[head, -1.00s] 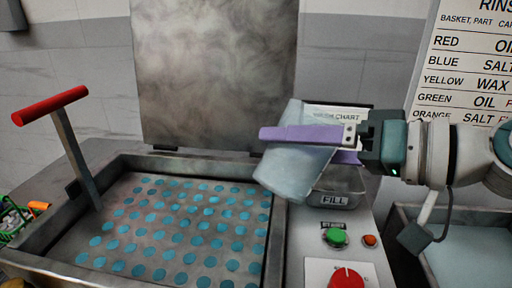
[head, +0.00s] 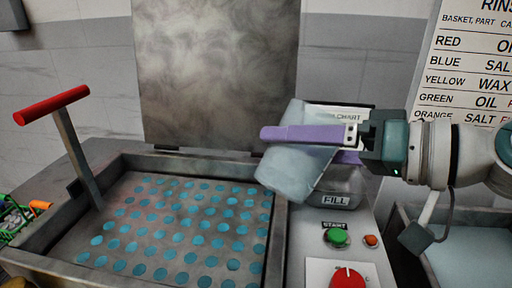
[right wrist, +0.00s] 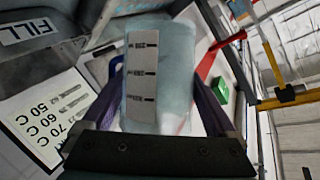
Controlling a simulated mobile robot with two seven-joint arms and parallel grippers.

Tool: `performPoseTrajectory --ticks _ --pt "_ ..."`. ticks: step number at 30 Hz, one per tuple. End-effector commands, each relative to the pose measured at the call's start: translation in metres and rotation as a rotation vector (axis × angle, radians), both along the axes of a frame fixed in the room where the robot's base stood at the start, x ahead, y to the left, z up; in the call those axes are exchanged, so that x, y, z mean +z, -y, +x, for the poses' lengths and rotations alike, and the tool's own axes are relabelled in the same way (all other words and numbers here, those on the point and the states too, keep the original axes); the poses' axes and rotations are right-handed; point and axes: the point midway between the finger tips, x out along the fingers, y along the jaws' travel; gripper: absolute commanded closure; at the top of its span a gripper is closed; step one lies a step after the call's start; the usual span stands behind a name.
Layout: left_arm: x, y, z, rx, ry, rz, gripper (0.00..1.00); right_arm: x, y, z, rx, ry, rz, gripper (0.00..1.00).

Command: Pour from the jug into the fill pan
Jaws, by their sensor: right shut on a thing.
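The jug (head: 290,172) is pale blue and translucent, and it is tilted. My right gripper (head: 300,143), with purple fingers, is shut on it; one finger crosses its near side. In the right wrist view, the jug (right wrist: 172,75) lies between the fingers and shows a pale strip with dark marks. The FILL label shows at upper left there. I cannot tell whether liquid is leaving the jug. My left gripper is not in view.
A wide metal basin (head: 130,165) with a perforated floor lies left of the jug, its lid (head: 215,70) raised behind. A red-handled lever (head: 75,140) stands at its left. A green button (head: 337,236) and red knob (head: 347,278) sit in front of the pan.

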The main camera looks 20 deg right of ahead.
Motion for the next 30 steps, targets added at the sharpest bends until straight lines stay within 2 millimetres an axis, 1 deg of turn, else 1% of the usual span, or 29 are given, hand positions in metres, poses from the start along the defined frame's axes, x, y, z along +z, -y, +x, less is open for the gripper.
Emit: performPoseTrajectory --ticks 13,19,22,23,25,30 --pt "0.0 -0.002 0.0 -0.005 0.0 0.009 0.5 0.0 0.0 0.0 -0.001 0.002 -0.003 0.74" --pt "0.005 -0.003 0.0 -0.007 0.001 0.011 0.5 -0.006 -0.007 -0.002 0.001 0.02 -0.073 0.74" --pt "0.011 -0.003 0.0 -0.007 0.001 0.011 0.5 -0.012 -0.014 -0.004 0.002 0.04 -0.148 0.74" --pt "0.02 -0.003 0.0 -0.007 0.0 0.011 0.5 -0.008 -0.016 -0.004 0.0 0.047 -0.174 0.74" --pt "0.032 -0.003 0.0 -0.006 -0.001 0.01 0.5 -0.007 -0.021 -0.006 0.0 0.064 -0.237 0.74" --pt "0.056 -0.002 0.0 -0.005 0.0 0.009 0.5 -0.011 -0.031 -0.008 -0.002 0.102 -0.386 0.74"
